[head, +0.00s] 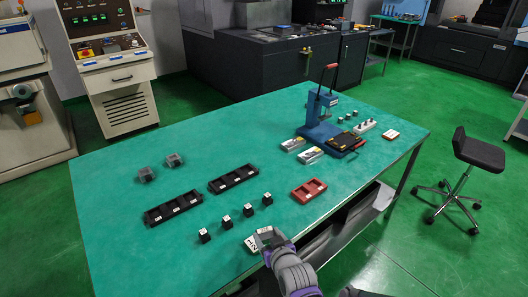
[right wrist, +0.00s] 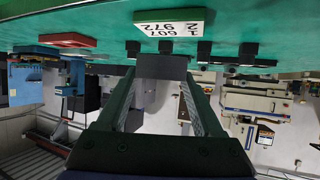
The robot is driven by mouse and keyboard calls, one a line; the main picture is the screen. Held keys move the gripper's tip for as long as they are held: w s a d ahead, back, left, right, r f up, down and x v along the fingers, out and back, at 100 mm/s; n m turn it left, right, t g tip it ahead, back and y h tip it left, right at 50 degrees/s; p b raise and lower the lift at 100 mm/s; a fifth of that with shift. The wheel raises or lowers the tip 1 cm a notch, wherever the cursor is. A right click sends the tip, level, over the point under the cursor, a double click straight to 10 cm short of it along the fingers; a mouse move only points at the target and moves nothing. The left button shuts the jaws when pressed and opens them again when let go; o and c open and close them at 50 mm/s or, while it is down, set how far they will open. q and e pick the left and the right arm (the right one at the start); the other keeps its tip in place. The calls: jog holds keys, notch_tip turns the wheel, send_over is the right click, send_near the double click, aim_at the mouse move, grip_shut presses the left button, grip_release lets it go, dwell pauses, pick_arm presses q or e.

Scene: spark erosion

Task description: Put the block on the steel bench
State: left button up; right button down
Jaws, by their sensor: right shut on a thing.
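My right gripper (head: 268,240) is at the front edge of the green-topped table (head: 120,230), beside a white number card (head: 252,243). It is shut on a dark grey block (right wrist: 162,67), which spans between the two fingers in the right wrist view. The card (right wrist: 168,28) shows just beyond the block there. I cannot tell whether the block touches the tabletop. Two other grey blocks (head: 147,175) stand at the table's left. No bench is clearly marked as steel. My left gripper is not in view.
Several small black cubes (head: 226,222), two black trays (head: 173,208), a red tray (head: 309,189) and a blue press (head: 322,120) stand on the table. A dark workbench (head: 270,62) is behind. A stool (head: 478,152) stands at the right. The table's left front is clear.

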jog(key=s+a+r+n+y+b, duration=0.1)
jog(key=s+a+n+y+b, duration=0.15)
jog(key=a, duration=0.75)
notch_tip(320, 180, up, 3)
jog(key=n+g+y+b, duration=0.2)
jog(key=b, duration=0.1)
send_over(213, 270)
pick_arm(q)
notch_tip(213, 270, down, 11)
jog(key=b, duration=0.3)
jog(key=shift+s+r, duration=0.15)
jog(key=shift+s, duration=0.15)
pick_arm(e)
jog(key=shift+m, duration=0.25)
notch_tip(213, 270, down, 10)
jog(key=shift+r, duration=0.1)
jog(key=shift+f, duration=0.25)
jog(key=shift+c, duration=0.2)
grip_release()
jog(key=shift+r, duration=0.15)
